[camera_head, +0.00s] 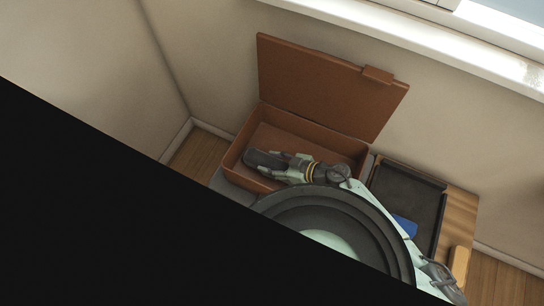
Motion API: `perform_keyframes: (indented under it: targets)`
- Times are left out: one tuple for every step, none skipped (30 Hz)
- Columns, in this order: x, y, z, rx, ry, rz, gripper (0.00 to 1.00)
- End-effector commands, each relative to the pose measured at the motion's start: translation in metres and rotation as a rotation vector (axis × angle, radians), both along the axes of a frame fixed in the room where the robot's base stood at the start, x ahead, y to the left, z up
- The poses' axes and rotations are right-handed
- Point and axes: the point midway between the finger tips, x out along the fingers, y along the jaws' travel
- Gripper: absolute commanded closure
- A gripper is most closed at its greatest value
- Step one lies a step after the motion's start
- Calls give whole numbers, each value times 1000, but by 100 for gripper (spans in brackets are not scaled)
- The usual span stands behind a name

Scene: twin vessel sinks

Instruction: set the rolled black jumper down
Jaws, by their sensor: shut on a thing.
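The rolled black jumper (257,159) is a small dark roll at the left end of my gripper (280,166). My gripper is shut on it, and the fingers partly cover it. Both appear over or inside the open brown box (233,153); I cannot tell whether the jumper touches the box floor. The box's lid (325,88) stands open at the back, towards the wall.
A black tray (440,195) stands right of the box on a wooden surface (461,208), with a blue thing (405,226) in it. An orange-tan object (459,262) lies at the right. My own arm hides the box's front right, and black covers the lower left.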

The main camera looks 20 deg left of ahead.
Motion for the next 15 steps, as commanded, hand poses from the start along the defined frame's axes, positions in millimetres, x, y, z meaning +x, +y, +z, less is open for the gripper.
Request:
perform_keyframes:
  targets:
    - [0, 0, -1, 1, 0, 0, 86]
    - [0, 0, -2, 1, 0, 0, 86]
    - [0, 0, -3, 0, 0, 0, 52]
    - [0, 0, -2, 0, 0, 0, 50]
    - [0, 0, -2, 0, 0, 0, 48]
    - [0, 0, -2, 0, 0, 0, 45]
    - [0, 0, -2, 0, 0, 0, 43]
    - [0, 0, -2, 0, 0, 0, 41]
    - [0, 0, -2, 0, 0, 0, 38]
    - [0, 0, -2, 0, 0, 0, 36]
    - [0, 0, -2, 0, 0, 0, 34]
    - [0, 0, -2, 0, 0, 0, 32]
    - [0, 0, -2, 0, 0, 0, 32]
    - [0, 0, -2, 0, 0, 0, 32]
    - [0, 0, -2, 0, 0, 0, 32]
